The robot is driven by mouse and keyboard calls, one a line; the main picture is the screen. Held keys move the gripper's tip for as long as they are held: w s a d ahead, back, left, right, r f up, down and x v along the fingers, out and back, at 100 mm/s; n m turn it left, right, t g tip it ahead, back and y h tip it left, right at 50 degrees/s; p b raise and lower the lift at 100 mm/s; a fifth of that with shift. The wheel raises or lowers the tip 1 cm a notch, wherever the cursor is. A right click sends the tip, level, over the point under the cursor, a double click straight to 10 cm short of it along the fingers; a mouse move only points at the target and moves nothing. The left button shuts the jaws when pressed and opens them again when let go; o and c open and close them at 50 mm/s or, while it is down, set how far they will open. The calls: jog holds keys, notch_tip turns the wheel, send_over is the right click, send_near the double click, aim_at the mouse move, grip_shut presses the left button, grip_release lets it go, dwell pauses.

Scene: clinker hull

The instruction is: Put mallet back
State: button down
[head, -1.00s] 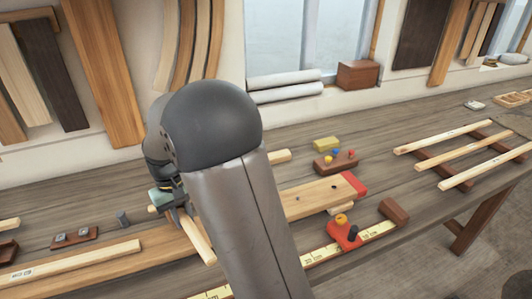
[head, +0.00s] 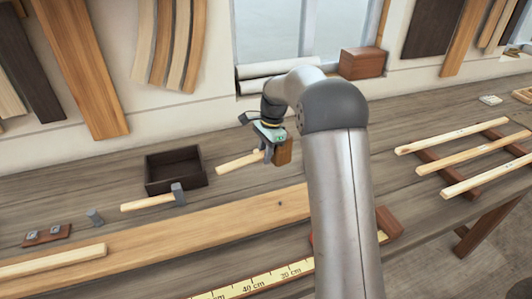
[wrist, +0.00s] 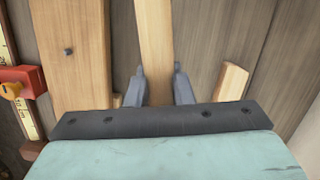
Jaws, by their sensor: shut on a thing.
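My gripper (head: 268,154) is above the back of the bench, left of my arm. In the wrist view its fingers (wrist: 159,84) are shut on a plain wooden bar (wrist: 155,40), which runs out of the top of the picture.
A long plank (head: 190,233) and a yellow ruler (head: 265,284) run along the front. A red clamp (wrist: 20,80) is at the wrist view's left. Pale battens (head: 455,143) rest at the right.

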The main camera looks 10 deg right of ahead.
jog(key=shift+w+f+m, duration=0.2)
jog(key=shift+f+m, duration=0.05)
jog(key=shift+m, duration=0.05)
notch_tip(320, 180, down, 7)
jog(key=b, duration=0.6)
jog(key=shift+f, duration=0.2)
jog(key=shift+f, duration=0.5)
jog(key=c, duration=1.2)
grip_release()
notch_tip(320, 180, up, 8)
jog(key=p, duration=0.5)
jog(key=shift+p, duration=0.35)
